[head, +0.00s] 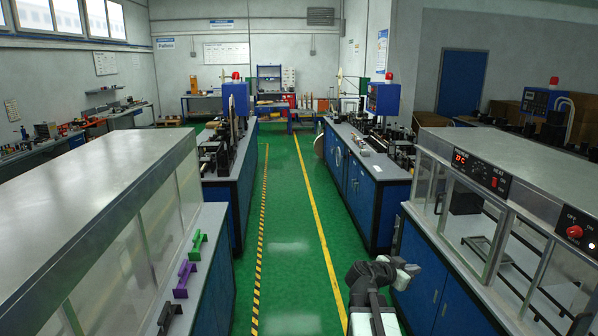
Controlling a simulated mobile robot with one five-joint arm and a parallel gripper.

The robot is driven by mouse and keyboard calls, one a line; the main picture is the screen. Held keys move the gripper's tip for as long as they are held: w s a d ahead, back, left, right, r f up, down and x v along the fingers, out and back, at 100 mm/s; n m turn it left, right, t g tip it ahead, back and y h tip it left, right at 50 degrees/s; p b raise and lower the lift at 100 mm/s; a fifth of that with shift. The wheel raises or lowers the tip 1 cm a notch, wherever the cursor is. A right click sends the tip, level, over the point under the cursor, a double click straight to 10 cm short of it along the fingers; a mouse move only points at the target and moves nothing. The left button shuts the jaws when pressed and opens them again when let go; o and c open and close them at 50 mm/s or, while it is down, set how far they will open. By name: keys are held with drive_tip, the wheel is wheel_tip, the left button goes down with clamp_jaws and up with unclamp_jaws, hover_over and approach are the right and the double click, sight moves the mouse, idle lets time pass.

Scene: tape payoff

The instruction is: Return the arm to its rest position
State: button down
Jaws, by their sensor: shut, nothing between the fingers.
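My arm shows at the bottom of the head view, right of centre. It is dark grey and looks folded close over my body. My gripper (408,269) is at its upper right end, small in the picture, shut and empty. It is above the green aisle floor, near the left edge of the right-hand machine bench. I cannot tell from this view whether it touches anything.
A green aisle (293,250) with yellow lines runs ahead and is clear. A glass-fronted machine (490,180) stands close on the right. A covered bench (95,190) with green and purple handles (182,279) lines the left. Blue cabinets (365,195) stand farther on.

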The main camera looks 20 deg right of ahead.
drive_tip(key=w+a+f+n+y+b, duration=0.25)
drive_tip(key=a+f, duration=0.55)
drive_tip(key=a, duration=0.5)
drive_tip(key=w+a+f+n+y+b, duration=0.2)
drive_tip(key=a+f+n+y, duration=0.2)
drive_tip(key=a+f, duration=0.65)
drive_tip(key=s+a+f+n+g+y, duration=0.1)
drive_tip(key=s+a+n+y, duration=0.2)
drive_tip(key=a, duration=0.6)
drive_tip(key=s+a+f+n+g+y, duration=0.1)
drive_tip(key=s+a+n+y, duration=0.3)
drive_tip(key=a, duration=0.6)
drive_tip(key=n+g, duration=0.1)
drive_tip(key=n, duration=0.1)
drive_tip(key=shift+s+f+n, duration=0.35)
drive_tip(key=shift+f, duration=0.05)
